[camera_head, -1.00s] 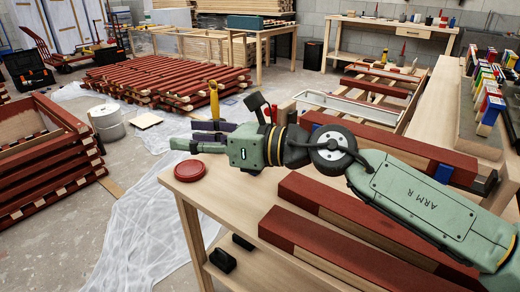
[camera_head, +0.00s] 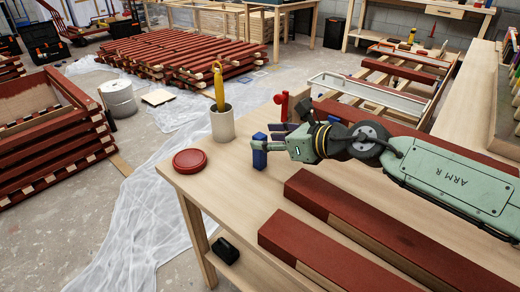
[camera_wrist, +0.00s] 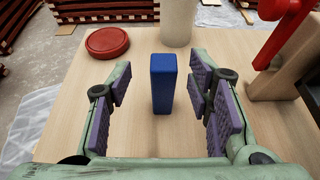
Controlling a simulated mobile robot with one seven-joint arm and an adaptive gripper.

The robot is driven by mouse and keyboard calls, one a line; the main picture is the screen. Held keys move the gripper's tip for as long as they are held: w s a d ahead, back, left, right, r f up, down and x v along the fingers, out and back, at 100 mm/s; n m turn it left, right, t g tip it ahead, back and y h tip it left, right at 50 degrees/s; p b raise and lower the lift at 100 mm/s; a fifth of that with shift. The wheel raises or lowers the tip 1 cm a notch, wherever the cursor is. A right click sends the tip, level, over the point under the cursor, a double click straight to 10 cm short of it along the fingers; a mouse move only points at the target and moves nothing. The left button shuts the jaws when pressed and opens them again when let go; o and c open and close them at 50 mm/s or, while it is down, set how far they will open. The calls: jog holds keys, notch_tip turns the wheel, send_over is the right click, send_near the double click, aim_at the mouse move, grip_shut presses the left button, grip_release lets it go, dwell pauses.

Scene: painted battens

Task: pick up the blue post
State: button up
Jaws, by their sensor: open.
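The blue post (camera_head: 259,151) stands upright on the wooden table near its far left part. In the wrist view the blue post (camera_wrist: 163,83) stands between the spread fingers of my gripper (camera_wrist: 160,107), with a gap on each side. My gripper (camera_head: 277,140) is open, with purple finger pads, and in the head view it is right beside the post. The post's base shows on the table in the wrist view, and nothing grips it.
A red round lid (camera_head: 189,161) lies left of the post. A cream cup (camera_head: 222,124) holding a yellow-handled tool stands just behind. A red object (camera_head: 282,104) stands behind my gripper. Red-painted battens (camera_head: 345,213) lie across the front of the table (camera_head: 228,190).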

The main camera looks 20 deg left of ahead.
aim_at(262, 137)
jog(key=x, duration=0.3)
jog(key=shift+w+a, duration=0.25)
jog(key=shift+w, duration=0.05)
grip_shut()
dwell(0.3)
